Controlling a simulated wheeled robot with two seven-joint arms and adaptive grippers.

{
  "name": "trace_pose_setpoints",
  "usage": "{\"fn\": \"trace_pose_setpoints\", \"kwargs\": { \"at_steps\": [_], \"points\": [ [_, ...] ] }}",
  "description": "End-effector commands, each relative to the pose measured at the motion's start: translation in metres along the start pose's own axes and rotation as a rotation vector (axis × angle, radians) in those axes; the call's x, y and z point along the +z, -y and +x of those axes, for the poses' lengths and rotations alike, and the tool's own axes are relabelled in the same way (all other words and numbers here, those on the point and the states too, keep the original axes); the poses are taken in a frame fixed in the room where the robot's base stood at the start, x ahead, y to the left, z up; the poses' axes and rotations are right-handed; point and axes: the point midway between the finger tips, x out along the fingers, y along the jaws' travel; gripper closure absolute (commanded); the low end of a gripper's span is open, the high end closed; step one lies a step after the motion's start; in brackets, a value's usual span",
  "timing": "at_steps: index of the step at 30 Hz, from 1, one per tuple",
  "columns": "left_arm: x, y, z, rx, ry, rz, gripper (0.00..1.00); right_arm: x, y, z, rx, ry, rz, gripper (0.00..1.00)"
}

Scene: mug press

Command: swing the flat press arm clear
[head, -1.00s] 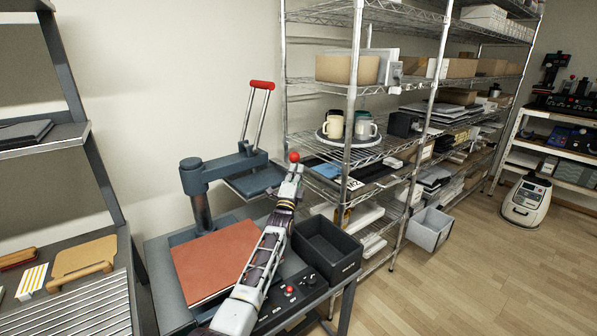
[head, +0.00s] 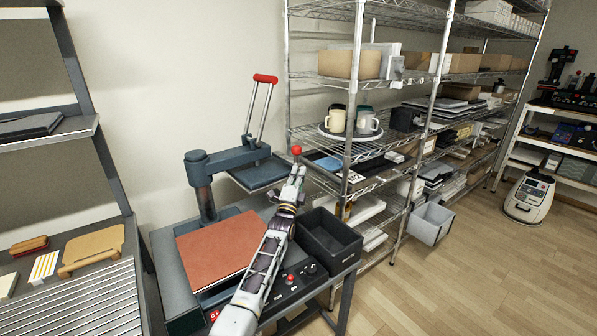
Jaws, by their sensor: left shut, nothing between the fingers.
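The press stands on a small bench, with a dark column (head: 206,200) at its back left. Its flat press arm (head: 238,156) reaches right from the column, with the dark flat upper plate (head: 259,174) hanging behind and right of the reddish-brown lower pad (head: 219,250), so the pad lies uncovered. A red-gripped lever (head: 265,79) rises from the arm. A red ball knob (head: 296,150) shows right of the plate. My left gripper (head: 297,171) is shut and empty just below the knob in the picture; I cannot tell whether they touch. My right gripper is out of view.
A black open bin (head: 328,240) sits at the bench's right, close to my left arm. A control panel (head: 290,284) lies in front. A wire rack behind holds mugs (head: 367,121) on a round tray (head: 349,134). Open floor lies to the right.

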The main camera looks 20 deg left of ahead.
Motion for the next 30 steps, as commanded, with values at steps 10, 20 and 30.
{"fn": "trace_pose_setpoints", "kwargs": {
  "at_steps": [10,20,30],
  "points": [
    [-0.004,-0.001,-0.029,0.002,0.001,-0.001,1.00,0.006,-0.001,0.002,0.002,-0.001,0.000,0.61],
    [-0.009,-0.001,-0.057,0.001,0.001,-0.001,1.00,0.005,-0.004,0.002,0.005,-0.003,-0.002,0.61],
    [-0.012,-0.001,-0.076,0.001,0.000,0.001,1.00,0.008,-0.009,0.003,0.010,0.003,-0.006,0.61]
  ]
}}
